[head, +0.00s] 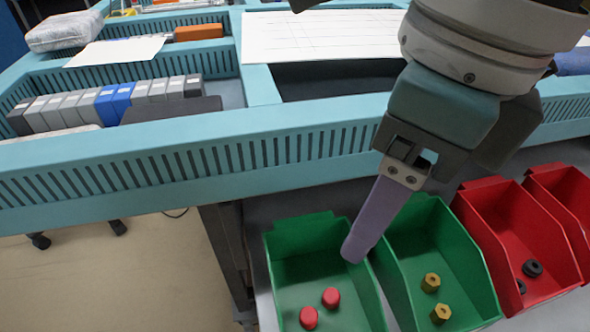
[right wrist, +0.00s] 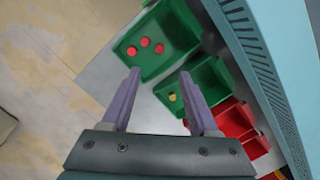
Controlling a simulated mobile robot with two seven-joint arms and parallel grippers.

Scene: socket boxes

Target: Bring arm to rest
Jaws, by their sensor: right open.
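My right gripper (head: 362,240) hangs down from the upper right in the head view, its purple finger in front of the neighbouring walls of two green boxes. The right wrist view shows its two fingers (right wrist: 160,74) spread apart with nothing between them. The left green box (head: 308,262) holds red round pieces (head: 330,297); three show in the right wrist view (right wrist: 145,42). The right green box (head: 425,240) holds brass hex pieces (head: 431,283). Whether the fingertips touch a box cannot be told. My left gripper is out of view.
Red boxes (head: 508,215) stand to the right; one holds black round pieces (head: 532,268). Behind the boxes runs a teal slatted frame (head: 170,160) holding grey and blue blocks (head: 105,102) and white sheets (head: 320,35). Open floor (head: 110,270) lies at the left.

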